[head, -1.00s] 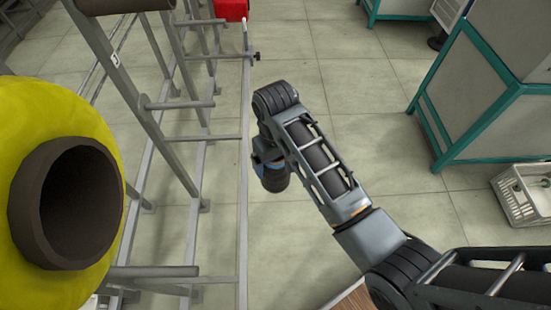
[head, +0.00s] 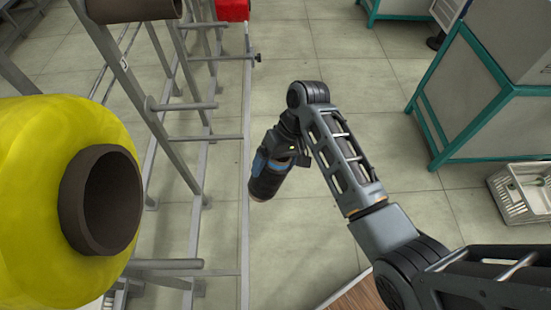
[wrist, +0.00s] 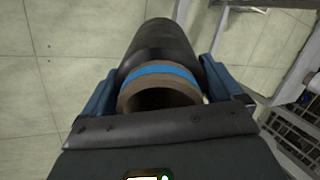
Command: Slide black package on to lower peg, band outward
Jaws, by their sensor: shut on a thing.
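My gripper (head: 277,163) is shut on the black package (head: 266,185), holding it in the air to the right of the rack. In the wrist view the black package (wrist: 160,45) lies between the blue fingers (wrist: 158,88). Its blue band (wrist: 160,71) and brown open tube end are on the side nearest my wrist; the far end is hidden. The package hangs tilted in the head view. On the grey rack, one bare peg (head: 184,105) sticks out to the right at mid-height. Another bare peg (head: 165,264) shows at the bottom. The package is apart from both.
A large yellow package (head: 45,190) with a brown tube fills the left side. A red object (head: 233,10) is at the top of the rack. A teal-framed machine (head: 490,90) and a light crate (head: 520,190) stand at right. The floor between is clear.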

